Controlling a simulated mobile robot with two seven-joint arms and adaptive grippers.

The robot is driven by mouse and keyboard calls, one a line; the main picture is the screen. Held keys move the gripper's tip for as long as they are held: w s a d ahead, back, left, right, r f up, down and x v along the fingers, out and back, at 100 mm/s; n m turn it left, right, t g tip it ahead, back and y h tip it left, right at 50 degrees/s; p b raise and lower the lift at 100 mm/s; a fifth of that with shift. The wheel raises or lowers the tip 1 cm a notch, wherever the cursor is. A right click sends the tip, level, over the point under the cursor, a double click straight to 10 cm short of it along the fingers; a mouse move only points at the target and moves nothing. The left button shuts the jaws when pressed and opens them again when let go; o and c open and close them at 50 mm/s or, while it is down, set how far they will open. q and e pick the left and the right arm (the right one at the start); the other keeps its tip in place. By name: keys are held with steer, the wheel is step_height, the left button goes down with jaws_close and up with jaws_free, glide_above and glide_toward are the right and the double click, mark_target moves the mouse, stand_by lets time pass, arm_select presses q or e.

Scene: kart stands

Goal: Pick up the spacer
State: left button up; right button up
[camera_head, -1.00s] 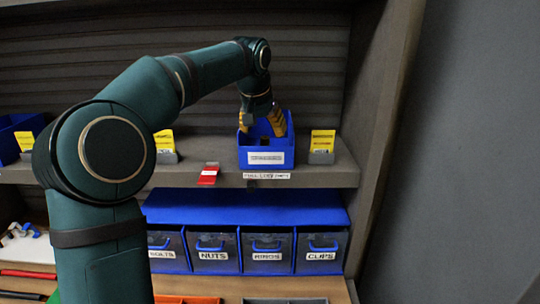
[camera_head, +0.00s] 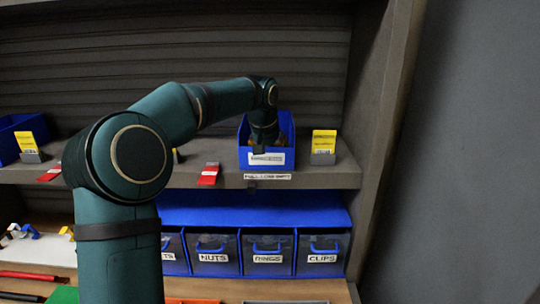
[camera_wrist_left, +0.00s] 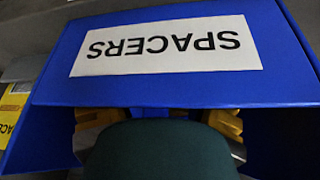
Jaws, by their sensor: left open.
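A blue open bin (camera_head: 289,160) stands on the shelf in the head view. Its front wall (camera_wrist_left: 290,75) fills much of the left wrist view, with a white SPACERS label (camera_wrist_left: 165,46) upside down. My left gripper (camera_head: 265,140) reaches down inside the bin, behind its front wall. Its yellow fingers (camera_wrist_left: 163,120) show apart in the left wrist view, partly hidden by the dark green wrist part. No spacer can be made out; the bin's inside is mostly hidden by the gripper and front wall. My right gripper is not in view.
A yellow card (camera_head: 323,143) in a holder stands right of the bin, near the shelf's side panel (camera_head: 376,130). A red tag (camera_head: 208,174) lies at the shelf edge (camera_head: 190,176). Another blue bin (camera_head: 8,145) is far left. Labelled drawers (camera_head: 267,250) sit below.

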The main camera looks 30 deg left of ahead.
arm_select(q)
jaws_close()
step_height(320, 180, up, 10)
steer(key=p, duration=0.2)
steer(key=shift+p, duration=0.3)
